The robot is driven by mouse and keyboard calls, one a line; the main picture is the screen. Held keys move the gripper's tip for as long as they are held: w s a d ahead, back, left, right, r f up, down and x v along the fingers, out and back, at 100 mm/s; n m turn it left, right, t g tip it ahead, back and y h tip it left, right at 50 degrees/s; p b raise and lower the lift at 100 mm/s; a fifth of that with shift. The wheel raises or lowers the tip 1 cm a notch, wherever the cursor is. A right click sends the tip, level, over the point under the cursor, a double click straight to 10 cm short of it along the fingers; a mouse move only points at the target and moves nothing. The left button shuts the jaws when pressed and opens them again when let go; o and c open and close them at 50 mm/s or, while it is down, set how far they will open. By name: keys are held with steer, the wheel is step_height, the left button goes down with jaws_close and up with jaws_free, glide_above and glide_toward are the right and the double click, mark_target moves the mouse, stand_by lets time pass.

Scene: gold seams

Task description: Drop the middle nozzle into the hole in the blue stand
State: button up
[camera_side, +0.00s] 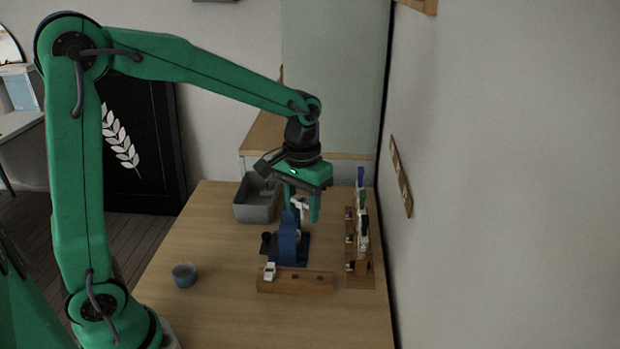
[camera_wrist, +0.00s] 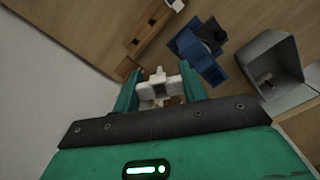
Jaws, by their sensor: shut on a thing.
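My gripper (camera_side: 301,214) is shut on a white nozzle (camera_side: 299,204). The wrist view shows the nozzle (camera_wrist: 158,90) between the two green fingers of my gripper (camera_wrist: 160,74). The blue stand (camera_side: 288,247) is on the table, and in the side view my gripper shows just above and behind its upright. In the wrist view the stand (camera_wrist: 196,48) lies to the upper right of the held nozzle, apart from it. I cannot make out the stand's hole clearly.
A wooden block (camera_side: 310,288) with dark holes and a white piece (camera_side: 269,271) at its left end lies in front of the stand. A wooden rack (camera_side: 361,281) with small parts stands right, near the wall. A grey bin (camera_side: 257,214) is behind left; a cup (camera_side: 184,275) stands front left.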

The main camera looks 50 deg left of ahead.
steer(key=w+a+r+n, duration=0.3)
steer(key=a+n, duration=0.3)
steer(key=a, duration=0.3)
steer(key=shift+w+n, duration=0.2)
steer(key=shift+n, duration=0.1)
steer(key=shift+f, duration=0.2)
steer(key=shift+f, duration=2)
steer(key=shift+f, duration=2.7)
stand_by(1.9)
